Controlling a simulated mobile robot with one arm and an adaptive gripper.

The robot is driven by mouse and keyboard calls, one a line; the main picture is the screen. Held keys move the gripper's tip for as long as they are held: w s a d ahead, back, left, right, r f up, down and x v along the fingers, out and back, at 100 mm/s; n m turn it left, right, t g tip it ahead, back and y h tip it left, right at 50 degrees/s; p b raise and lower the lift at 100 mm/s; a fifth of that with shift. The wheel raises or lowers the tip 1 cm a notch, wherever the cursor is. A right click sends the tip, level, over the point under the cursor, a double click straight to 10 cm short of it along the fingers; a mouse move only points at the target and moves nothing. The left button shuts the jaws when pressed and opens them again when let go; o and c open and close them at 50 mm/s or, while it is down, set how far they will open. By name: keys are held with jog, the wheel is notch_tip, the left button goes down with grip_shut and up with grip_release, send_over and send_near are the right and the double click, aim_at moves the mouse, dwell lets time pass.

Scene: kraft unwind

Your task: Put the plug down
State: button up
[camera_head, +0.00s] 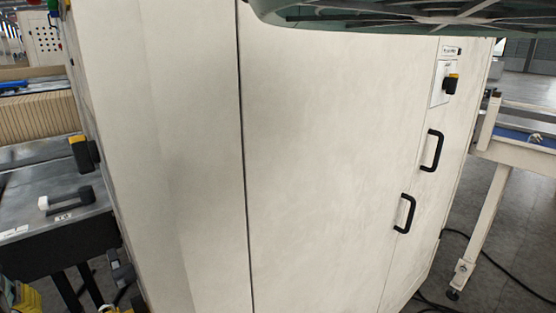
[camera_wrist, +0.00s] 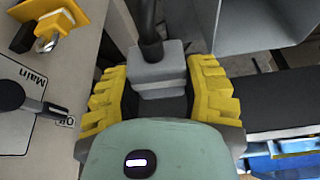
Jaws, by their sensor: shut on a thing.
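In the wrist view my gripper (camera_wrist: 160,88) has yellow ridged fingers and is shut on a grey plug (camera_wrist: 158,68). The plug is a stepped block between the two fingers, and a dark cable (camera_wrist: 151,32) runs up from it. The lower part of the plug is hidden behind the pale green gripper body. I cannot make out my gripper or the plug with certainty in the head view.
A panel marked "Main" (camera_wrist: 28,92) with a black-handled switch (camera_wrist: 20,97) is close on the left in the wrist view. A large cream cabinet (camera_head: 320,150) fills the head view. A dark-fronted bench (camera_head: 60,245) stands left, a conveyor frame (camera_head: 490,215) right.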

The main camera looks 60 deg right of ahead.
notch_tip(320, 180, up, 51)
jog(key=w+a+n+y+p, duration=0.1)
jog(key=n+p, duration=0.3)
jog(key=p, duration=4.1)
jog(key=shift+w+a+r+y, duration=0.2)
jog(key=shift+w+a+y, duration=0.1)
jog(key=shift+a, duration=0.3)
jog(key=shift+a, duration=0.1)
